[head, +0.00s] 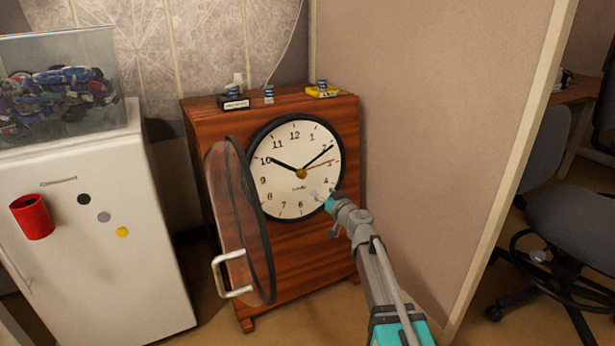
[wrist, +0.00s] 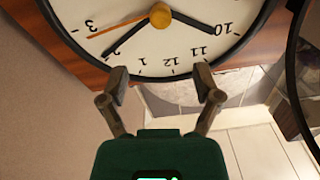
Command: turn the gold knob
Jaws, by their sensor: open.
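The gold knob (head: 301,173) sits at the centre of a round white clock face (head: 276,191) with black hands and a thin orange hand. The clock is set in a brown wooden cabinet (head: 300,270). Its round glass door (head: 233,225) with a white handle (head: 229,277) stands swung open to the left. My gripper (head: 323,194) is in front of the lower right of the face, below and right of the knob. In the wrist view the face is upside down; the knob (wrist: 160,16) is at the top, beyond and between the spread fingers (wrist: 161,82), and not touched by them.
A white fridge-like cabinet (head: 110,240) with a red cup (head: 32,217) and a clear bin stands at left. Small items (head: 322,90) lie on the clock cabinet's top. A beige partition (head: 430,120) stands close at right, with an office chair (head: 575,215) beyond.

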